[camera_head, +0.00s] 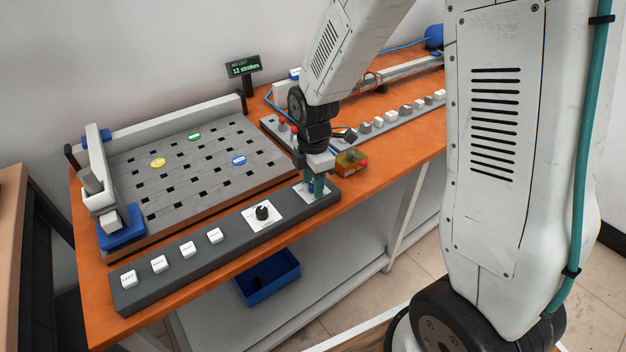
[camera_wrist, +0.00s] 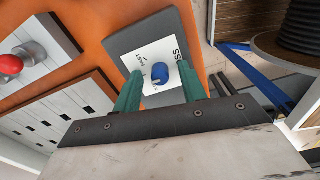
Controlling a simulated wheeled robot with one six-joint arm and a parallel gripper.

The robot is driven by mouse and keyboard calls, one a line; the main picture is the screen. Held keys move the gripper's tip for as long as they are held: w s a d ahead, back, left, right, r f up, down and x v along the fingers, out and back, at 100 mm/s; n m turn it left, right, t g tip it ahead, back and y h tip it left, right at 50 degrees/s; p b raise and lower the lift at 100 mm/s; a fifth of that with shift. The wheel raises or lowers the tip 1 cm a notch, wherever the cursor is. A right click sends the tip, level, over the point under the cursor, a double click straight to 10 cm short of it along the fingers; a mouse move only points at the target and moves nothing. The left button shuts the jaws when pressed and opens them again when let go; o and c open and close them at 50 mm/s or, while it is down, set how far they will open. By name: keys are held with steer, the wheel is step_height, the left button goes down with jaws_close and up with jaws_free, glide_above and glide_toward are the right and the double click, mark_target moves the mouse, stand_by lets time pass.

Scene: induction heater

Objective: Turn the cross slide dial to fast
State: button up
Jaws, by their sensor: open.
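The blue cross slide dial (camera_wrist: 160,73) sits on a white label plate (camera_wrist: 147,57) at the end of a dark grey console. Part of the lettering "SS" shows beside it, and a small word there looks like "FAST". My gripper (camera_wrist: 161,80) is open, with one green finger on each side of the dial; I cannot tell whether they touch it. In the head view my gripper (camera_head: 314,187) is low over the right end of the console (camera_head: 180,277), and it hides most of the dial and plate.
A black dial (camera_head: 263,213) on a white plate and several white buttons (camera_head: 188,249) are along the console. A slotted grey table (camera_head: 200,165) lies behind. A blue bin (camera_head: 268,277) is below.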

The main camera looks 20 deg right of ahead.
jaws_close()
steer(key=shift+m, duration=0.3)
steer(key=m, duration=1.1)
stand_by(0.4)
steer(key=shift+m, duration=0.3)
jaws_free()
